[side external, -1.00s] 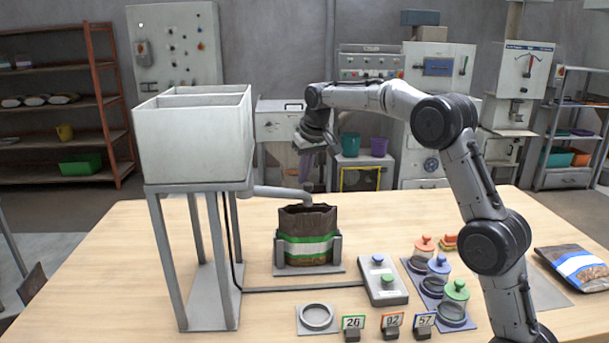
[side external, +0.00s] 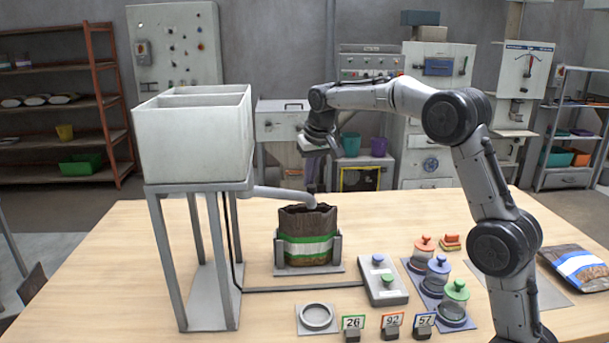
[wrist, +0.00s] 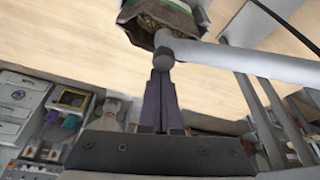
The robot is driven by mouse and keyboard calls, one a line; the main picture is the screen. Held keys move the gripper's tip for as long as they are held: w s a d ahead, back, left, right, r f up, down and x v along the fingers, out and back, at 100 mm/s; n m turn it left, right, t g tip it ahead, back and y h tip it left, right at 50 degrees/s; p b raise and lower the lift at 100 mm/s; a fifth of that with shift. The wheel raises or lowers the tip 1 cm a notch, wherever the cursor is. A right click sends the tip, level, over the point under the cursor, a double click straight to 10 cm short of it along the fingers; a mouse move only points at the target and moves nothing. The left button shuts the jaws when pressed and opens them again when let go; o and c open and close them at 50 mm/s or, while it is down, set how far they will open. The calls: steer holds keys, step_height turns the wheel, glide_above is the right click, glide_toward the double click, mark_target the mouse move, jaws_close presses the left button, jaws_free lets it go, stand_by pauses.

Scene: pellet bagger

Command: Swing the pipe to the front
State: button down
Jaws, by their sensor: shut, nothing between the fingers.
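The grey pipe (side external: 283,194) runs right from the hopper stand and bends down at its end, over the open top of a brown bag (side external: 306,222). In the wrist view the pipe (wrist: 240,58) crosses to the right, with its round end close to my fingertips. My gripper (side external: 312,187) points down behind the pipe's end in the side view. Its two dark fingers (wrist: 161,72) are closed together with nothing between them. They look to be at or against the pipe's end; I cannot tell whether they touch.
The white hopper (side external: 195,140) stands on its legs at left. The bag stands in a grey holder (side external: 308,270). A button box (side external: 382,280), lidded jars (side external: 437,275), number cards (side external: 391,324) and a ring (side external: 317,316) lie in front and to the right. The table behind the bag is fairly clear.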

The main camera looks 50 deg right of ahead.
steer(key=s+a+m+g+h, duration=0.2)
steer(key=s+a+m+g, duration=0.1)
steer(key=s+a+m, duration=0.8)
steer(key=shift+s+a+m, duration=0.3)
steer(key=shift+s+a, duration=1.05)
steer(key=shift+s, duration=0.5)
